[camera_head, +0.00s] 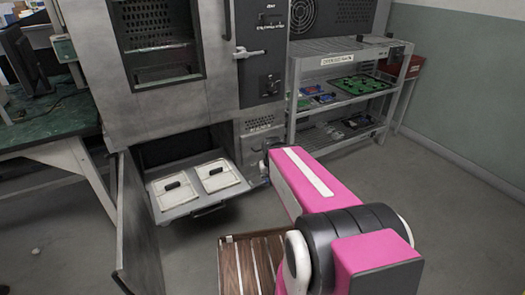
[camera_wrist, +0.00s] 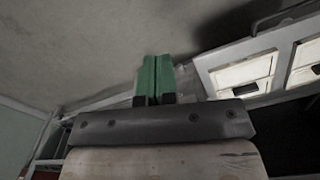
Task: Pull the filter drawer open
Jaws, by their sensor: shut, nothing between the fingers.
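The filter drawer (camera_head: 178,208) sticks out of the low opening of the grey cabinet in the head view. It holds two white filter panels (camera_head: 215,175) with black grips, and a dark bar handle (camera_head: 208,210) is on its front edge. In the wrist view the drawer (camera_wrist: 218,77) is at the right and its bar handle (camera_wrist: 283,14) at the upper right. My gripper (camera_wrist: 155,78) has green fingers pressed together, empty, beside the drawer and apart from the handle. In the head view my pink arm mostly hides the gripper.
An open grey door (camera_head: 135,230) stands left of the drawer. A metal shelf rack (camera_head: 345,98) with circuit boards is right of the cabinet (camera_head: 90,60). A wooden slatted surface (camera_head: 245,262) is in front. A green-topped table (camera_head: 50,120) is at left. Floor at right is free.

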